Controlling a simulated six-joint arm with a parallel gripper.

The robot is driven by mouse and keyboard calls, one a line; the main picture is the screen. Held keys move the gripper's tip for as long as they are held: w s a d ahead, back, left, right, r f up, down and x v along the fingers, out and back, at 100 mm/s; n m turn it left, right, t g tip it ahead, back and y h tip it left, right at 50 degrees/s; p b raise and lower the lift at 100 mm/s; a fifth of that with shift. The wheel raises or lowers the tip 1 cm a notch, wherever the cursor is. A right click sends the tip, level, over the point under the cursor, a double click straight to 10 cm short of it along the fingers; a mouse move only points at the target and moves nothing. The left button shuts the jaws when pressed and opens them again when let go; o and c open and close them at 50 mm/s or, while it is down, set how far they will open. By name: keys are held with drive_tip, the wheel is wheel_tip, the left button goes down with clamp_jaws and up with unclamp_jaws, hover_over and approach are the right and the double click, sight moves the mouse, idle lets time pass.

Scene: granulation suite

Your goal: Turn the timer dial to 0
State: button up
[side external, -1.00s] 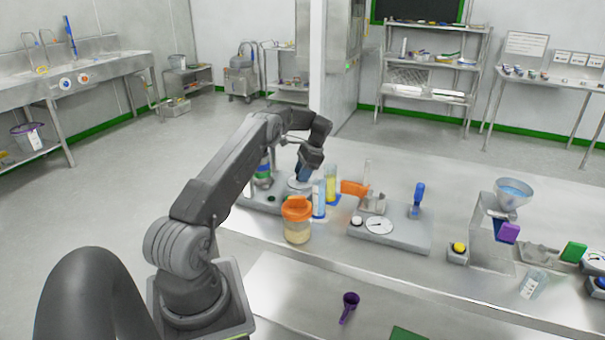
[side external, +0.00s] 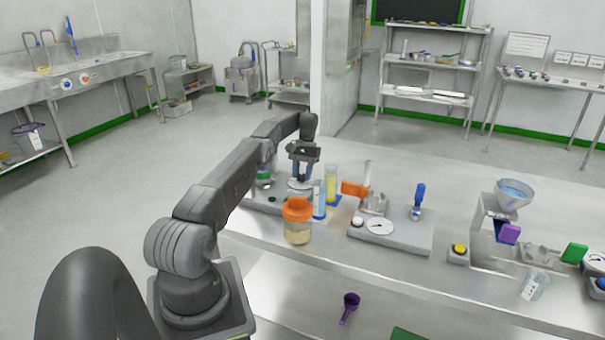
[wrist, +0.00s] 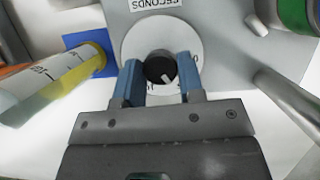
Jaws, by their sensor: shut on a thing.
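The timer dial is a black knob (wrist: 159,68) with a white pointer mark, in the middle of a round white scale plate (wrist: 135,48) in the wrist view. The plate sits on a grey panel with a "SECONDS" label (wrist: 157,4). My gripper (wrist: 158,80) has its two blue fingers shut on the knob, one on each side. The white mark points to the lower right in the wrist view. Most scale figures are hidden by the fingers. In the side view my gripper (side external: 301,178) is at the timer, behind the orange-lidded jar, and the knob is hidden.
A yellow-filled cylinder (side external: 331,185) and a blue-marked cylinder (side external: 319,200) stand close right of my gripper. An orange-lidded jar (side external: 297,220) stands in front. A grey device with a white gauge (side external: 380,226) is further right. A purple scoop (side external: 349,307) lies on the lower surface.

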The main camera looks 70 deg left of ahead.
drive_tip(key=n, duration=0.2)
drive_tip(key=n+t+h, duration=0.1)
drive_tip(key=n, duration=0.1)
drive_tip(key=shift+a+t, duration=0.1)
drive_tip(key=shift+t, duration=0.2)
drive_tip(key=shift+s+n+t, duration=0.1)
drive_tip(key=shift+n+t, duration=0.4)
drive_tip(key=shift+n, duration=1.1)
drive_tip(key=o, duration=0.9)
drive_tip(key=shift+a+r, duration=0.15)
drive_tip(key=shift+r, duration=0.1)
drive_tip(key=r, duration=0.9)
drive_tip(key=shift+a+r, duration=0.15)
drive_tip(key=shift+a, duration=0.25)
